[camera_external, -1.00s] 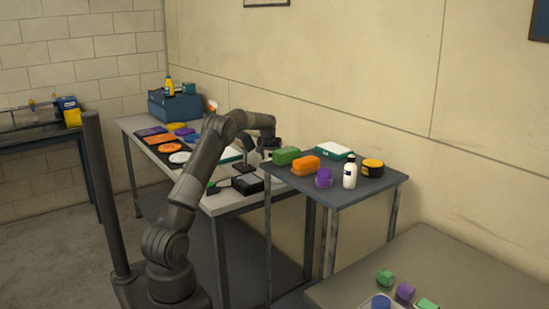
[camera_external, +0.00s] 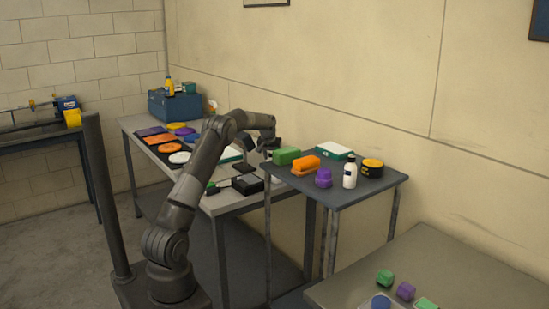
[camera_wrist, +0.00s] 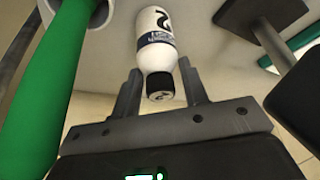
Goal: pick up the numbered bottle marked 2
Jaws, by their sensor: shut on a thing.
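A white bottle marked with a black 2 (camera_wrist: 156,45) shows in the wrist view, with a black cap toward me. My gripper (camera_wrist: 159,72) has one finger on each side of it near the cap end and is shut on it. In the external view my gripper (camera_external: 267,149) is over the right end of the long table, beside the small grey table. The held bottle is not clearly visible there.
The small table (camera_external: 345,199) also holds a green block (camera_external: 286,156), an orange box (camera_external: 305,165), purple item (camera_external: 323,178) and black-and-yellow tub (camera_external: 372,168). A black box (camera_external: 247,184) lies on the long table. A green handle (camera_wrist: 55,80) is close at left in the wrist view.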

